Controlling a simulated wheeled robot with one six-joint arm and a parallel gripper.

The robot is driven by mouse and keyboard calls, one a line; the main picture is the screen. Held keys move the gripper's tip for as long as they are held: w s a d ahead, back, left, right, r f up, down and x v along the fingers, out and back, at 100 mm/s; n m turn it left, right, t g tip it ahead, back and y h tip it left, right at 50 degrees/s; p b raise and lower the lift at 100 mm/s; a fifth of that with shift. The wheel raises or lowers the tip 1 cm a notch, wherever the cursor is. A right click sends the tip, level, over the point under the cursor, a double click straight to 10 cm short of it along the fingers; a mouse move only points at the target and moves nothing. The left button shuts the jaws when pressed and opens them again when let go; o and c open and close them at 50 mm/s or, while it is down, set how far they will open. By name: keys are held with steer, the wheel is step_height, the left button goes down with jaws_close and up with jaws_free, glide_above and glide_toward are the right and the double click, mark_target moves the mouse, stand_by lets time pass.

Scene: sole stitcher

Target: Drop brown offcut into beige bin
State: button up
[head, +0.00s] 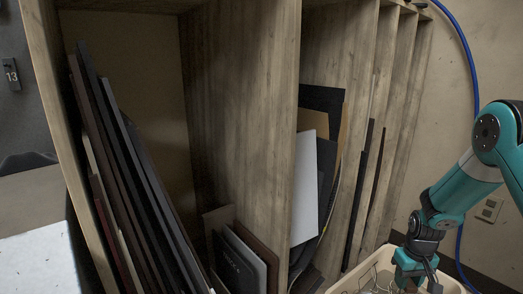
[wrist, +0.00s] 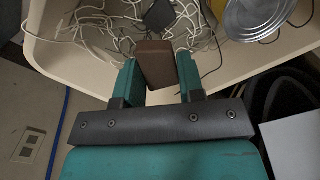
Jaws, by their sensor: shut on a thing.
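In the wrist view my gripper (wrist: 157,80) is shut on the brown offcut (wrist: 155,62), a small flat brown piece held between the two teal fingers. The offcut is over the near part of the beige bin (wrist: 75,71), whose rim runs below and around it. In the head view my gripper (head: 418,272) is at the lower right over the beige bin (head: 453,283). The offcut is hard to make out there, and the bin's lower part is cut off by the frame.
The bin holds tangled white cords (wrist: 97,27), a small dark piece (wrist: 160,14) and a round metal can (wrist: 252,14). A wooden rack (head: 240,100) with upright sheets stands left of the bin. A blue hose (head: 466,50) hangs along the wall behind my arm.

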steer(key=o, duration=1)
steer(key=shift+r, duration=0.1)
step_height(320, 180, up, 17)
steer(key=p, duration=0.6)
steer(key=shift+r, duration=0.15)
